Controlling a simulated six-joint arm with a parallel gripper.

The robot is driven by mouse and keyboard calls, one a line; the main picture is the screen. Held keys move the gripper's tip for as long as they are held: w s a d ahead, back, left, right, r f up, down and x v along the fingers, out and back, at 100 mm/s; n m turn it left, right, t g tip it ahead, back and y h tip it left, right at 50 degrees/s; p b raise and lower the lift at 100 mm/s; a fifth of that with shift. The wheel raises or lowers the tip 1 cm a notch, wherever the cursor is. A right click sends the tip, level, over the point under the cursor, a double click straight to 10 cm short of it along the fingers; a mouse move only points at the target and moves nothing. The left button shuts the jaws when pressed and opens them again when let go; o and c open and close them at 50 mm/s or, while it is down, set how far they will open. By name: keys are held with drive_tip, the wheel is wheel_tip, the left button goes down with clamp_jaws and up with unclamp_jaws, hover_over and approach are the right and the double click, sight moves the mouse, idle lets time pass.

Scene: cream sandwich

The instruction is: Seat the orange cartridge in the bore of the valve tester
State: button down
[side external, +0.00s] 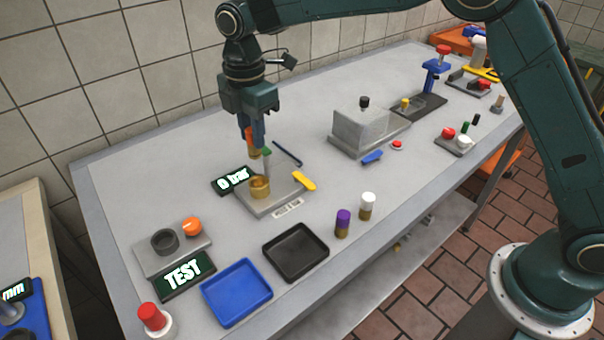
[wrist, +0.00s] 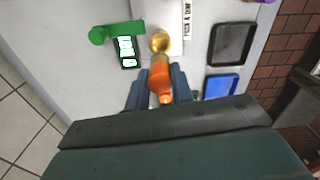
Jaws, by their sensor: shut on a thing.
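The orange cartridge (side external: 249,134) is gripped between the fingers of my gripper (side external: 257,139), its lower end pointing down. In the wrist view the cartridge (wrist: 160,78) shows between the two fingertips (wrist: 161,76). The valve tester is a grey plate (side external: 270,206) with a brass bore (side external: 260,187) on it. The bore also shows in the wrist view (wrist: 160,42), just beyond the cartridge. In the side view the cartridge is above the bore, with a gap between them. The inside of the bore is hidden. A green handle (wrist: 117,32) stands beside the bore.
A "0 bar" display (side external: 233,180) is left of the bore, and a yellow piece (side external: 304,181) is at the plate's right. Purple (side external: 343,220) and white (side external: 367,203) cartridges stand to the right. A black tray (side external: 321,256) and a blue tray (side external: 237,318) lie in front.

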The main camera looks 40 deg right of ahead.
drive_tip(key=shift+f, duration=4.8)
drive_tip(key=shift+f, duration=0.15)
drive_tip(key=c, duration=1.2)
unclamp_jaws()
wheel_tip(320, 180, up, 12)
drive_tip(key=shift+f, duration=0.15)
drive_tip(key=shift+r, duration=0.3)
